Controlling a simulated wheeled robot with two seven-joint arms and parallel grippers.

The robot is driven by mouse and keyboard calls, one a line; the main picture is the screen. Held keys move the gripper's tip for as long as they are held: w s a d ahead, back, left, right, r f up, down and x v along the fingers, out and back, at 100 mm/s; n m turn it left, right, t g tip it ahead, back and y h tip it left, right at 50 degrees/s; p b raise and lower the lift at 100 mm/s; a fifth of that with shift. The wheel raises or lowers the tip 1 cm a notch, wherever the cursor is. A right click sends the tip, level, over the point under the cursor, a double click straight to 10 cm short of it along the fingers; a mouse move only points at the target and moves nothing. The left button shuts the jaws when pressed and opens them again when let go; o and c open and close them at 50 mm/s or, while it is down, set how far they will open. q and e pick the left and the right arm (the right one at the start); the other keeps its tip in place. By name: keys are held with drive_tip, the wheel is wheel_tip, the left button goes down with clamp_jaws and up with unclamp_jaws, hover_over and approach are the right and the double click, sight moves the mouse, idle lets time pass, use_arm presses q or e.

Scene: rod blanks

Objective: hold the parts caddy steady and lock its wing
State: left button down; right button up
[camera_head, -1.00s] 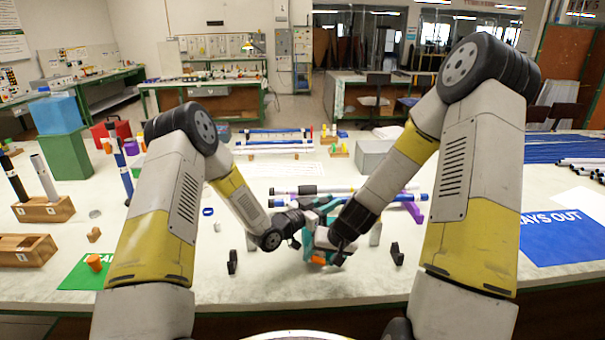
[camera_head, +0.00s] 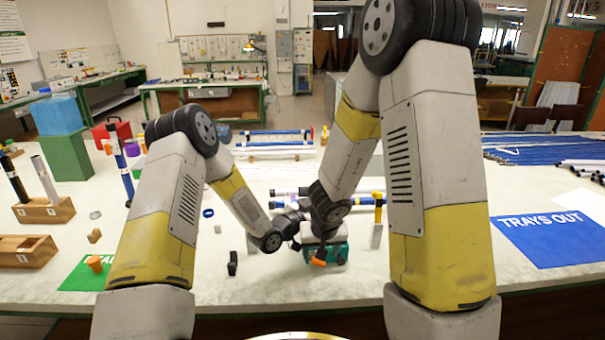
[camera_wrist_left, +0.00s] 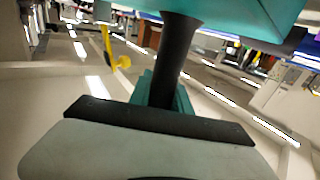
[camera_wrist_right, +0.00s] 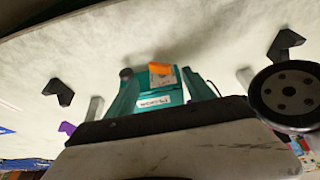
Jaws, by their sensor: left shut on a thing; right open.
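The parts caddy (camera_head: 338,254) is a teal box on the table in front of me, partly hidden by my grippers. Its orange wing (camera_head: 319,263) shows at the near side. In the right wrist view the wing (camera_wrist_right: 160,69) sits by the caddy's labelled teal face (camera_wrist_right: 155,100). My left gripper (camera_wrist_left: 168,88) is shut on a dark upright bar (camera_wrist_left: 178,55) that meets a teal body in the left wrist view. My right gripper (camera_wrist_right: 162,92) is open, its teal fingers on either side of the wing and label. Whether they touch the caddy is unclear.
Black brackets (camera_wrist_right: 58,92) and (camera_wrist_right: 285,44) stand around the caddy; one shows at left in the head view (camera_head: 232,263). A grey upright (camera_head: 376,236) stands to its right. Rods (camera_head: 290,191) lie behind.

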drive_tip(key=s+a+r+t+y, duration=0.1)
drive_tip(key=a+r+t+y, duration=0.1)
drive_tip(key=r, duration=1)
drive_tip(key=s+a+r+n+t+y, duration=0.1)
drive_tip(key=s+a+r+t+y, duration=0.1)
drive_tip(key=r, duration=1.1)
drive_tip(key=shift+a+r+y, duration=0.25)
drive_tip(key=shift+a+y, duration=0.3)
drive_tip(key=shift+y, duration=0.35)
